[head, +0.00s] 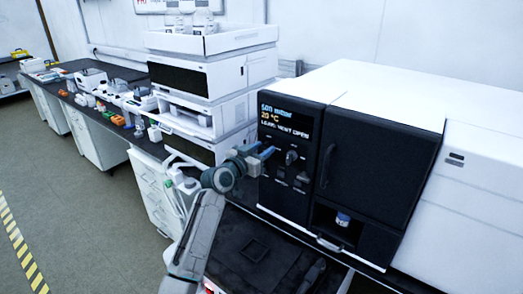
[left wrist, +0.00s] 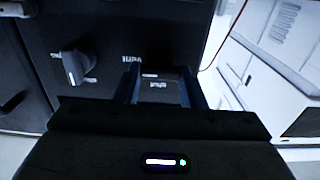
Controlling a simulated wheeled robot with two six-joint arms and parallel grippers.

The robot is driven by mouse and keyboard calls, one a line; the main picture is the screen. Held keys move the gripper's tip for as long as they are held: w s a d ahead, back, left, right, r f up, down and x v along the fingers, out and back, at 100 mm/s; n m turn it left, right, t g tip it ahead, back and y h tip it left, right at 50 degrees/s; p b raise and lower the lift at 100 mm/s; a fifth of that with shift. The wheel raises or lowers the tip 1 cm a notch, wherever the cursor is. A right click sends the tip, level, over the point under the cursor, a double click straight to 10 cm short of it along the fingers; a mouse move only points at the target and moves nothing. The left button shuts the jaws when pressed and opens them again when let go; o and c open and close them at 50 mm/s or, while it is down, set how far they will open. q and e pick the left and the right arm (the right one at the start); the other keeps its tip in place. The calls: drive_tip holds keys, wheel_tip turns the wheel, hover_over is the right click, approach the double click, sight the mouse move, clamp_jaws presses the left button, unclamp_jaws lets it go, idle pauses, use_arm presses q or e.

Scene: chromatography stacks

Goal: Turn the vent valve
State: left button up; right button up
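In the left wrist view the knob (left wrist: 75,66) is at the left, tilted, near an upside-down label that seems to read "vent". My left gripper (head: 266,150) is just left of the knob, in front of the panel. My right gripper is not in view.
A dark door with a handle (head: 326,166) is right of the panel. Below it a small blue-and-white jar (head: 343,218) sits in an opening. A white instrument stack (head: 215,85) stands left of the gripper. A bench (head: 105,112) with small items runs away to the left.

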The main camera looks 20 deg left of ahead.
use_arm(q)
drive_tip(key=shift+n, duration=0.3)
drive_tip(key=n+p, duration=0.2)
drive_tip(key=n, duration=0.2)
drive_tip(key=shift+a+n, duration=0.1)
drive_tip(key=shift+n, duration=0.2)
drive_tip(key=n+p, duration=0.2)
drive_tip(key=n, duration=0.1)
drive_tip(key=shift+n, duration=0.3)
drive_tip(key=n+p, duration=0.2)
drive_tip(key=n, duration=0.2)
drive_tip(key=shift+a+f+n, duration=0.1)
drive_tip(key=shift+n, duration=0.2)
drive_tip(key=shift+f+n+p, duration=0.15)
drive_tip(key=shift+n+p, duration=0.5)
drive_tip(key=shift+n, duration=0.5)
drive_tip(key=shift+f+n+p, duration=0.1)
drive_tip(key=shift+n+p, duration=0.55)
drive_tip(key=shift+n, duration=0.5)
drive_tip(key=o, duration=1)
drive_tip(key=shift+c, duration=0.2)
drive_tip(key=shift+o, duration=0.2)
